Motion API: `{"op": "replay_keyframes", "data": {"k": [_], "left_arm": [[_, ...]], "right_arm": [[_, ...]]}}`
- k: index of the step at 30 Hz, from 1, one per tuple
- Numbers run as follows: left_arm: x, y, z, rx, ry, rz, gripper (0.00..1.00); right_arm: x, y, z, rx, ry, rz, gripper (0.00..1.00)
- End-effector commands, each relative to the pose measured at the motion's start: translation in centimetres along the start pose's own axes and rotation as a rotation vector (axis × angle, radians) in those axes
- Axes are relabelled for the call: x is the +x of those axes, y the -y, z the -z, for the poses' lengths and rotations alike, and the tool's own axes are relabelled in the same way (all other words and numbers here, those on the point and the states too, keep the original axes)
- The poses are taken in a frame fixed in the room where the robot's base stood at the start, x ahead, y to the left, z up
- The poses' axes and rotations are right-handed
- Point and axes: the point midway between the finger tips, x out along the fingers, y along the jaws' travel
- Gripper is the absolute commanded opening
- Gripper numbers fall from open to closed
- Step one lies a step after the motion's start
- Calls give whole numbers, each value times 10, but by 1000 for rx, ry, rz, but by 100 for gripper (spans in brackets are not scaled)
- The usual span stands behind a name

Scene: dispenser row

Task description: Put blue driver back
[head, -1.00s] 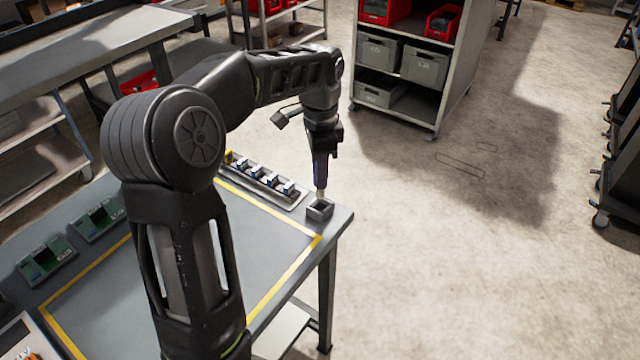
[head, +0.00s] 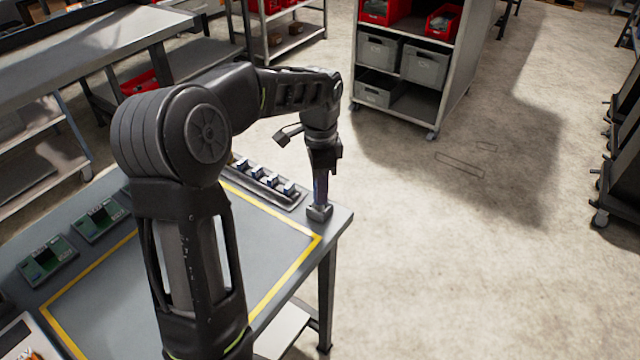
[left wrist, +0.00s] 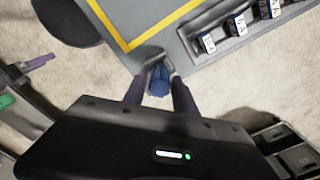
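My left gripper (head: 320,185) points down at the far right corner of the worktable. It is shut on the blue driver (left wrist: 158,82), whose blue body shows between the two fingers in the left wrist view. The driver looks upright, its lower end at or inside a small grey square holder (head: 319,213). The gripper and driver hide the holder's opening, so I cannot tell how deep the driver sits. What looks like my right gripper (left wrist: 38,63) shows small at the left edge of the left wrist view; its fingers are not clear.
A grey tray (head: 292,202) with several small blue-and-white labelled blocks lies beside the holder. Yellow tape (head: 290,272) frames a clear area of the worktable. Green devices (head: 47,260) lie at the left. A shelf unit with grey bins (head: 425,66) stands beyond the table.

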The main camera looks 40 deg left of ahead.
Motion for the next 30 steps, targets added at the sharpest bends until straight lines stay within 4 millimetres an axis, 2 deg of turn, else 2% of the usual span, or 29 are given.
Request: {"op": "replay_keyframes", "data": {"k": [5, 17, 23, 30], "left_arm": [[0, 0, 0, 0, 0, 0, 48], [-8, 0, 0, 0, -1, 2, 48], [-38, 1, 1, 0, -3, 4, 48], [-91, 1, 1, -1, -3, 4, 48]], "right_arm": [[0, 0, 0, 0, 0, 0, 90], [0, 0, 0, 0, 0, 0, 90], [3, -1, 0, -1, -1, 1, 90], [5, -1, 1, -1, -2, 2, 90]]}}
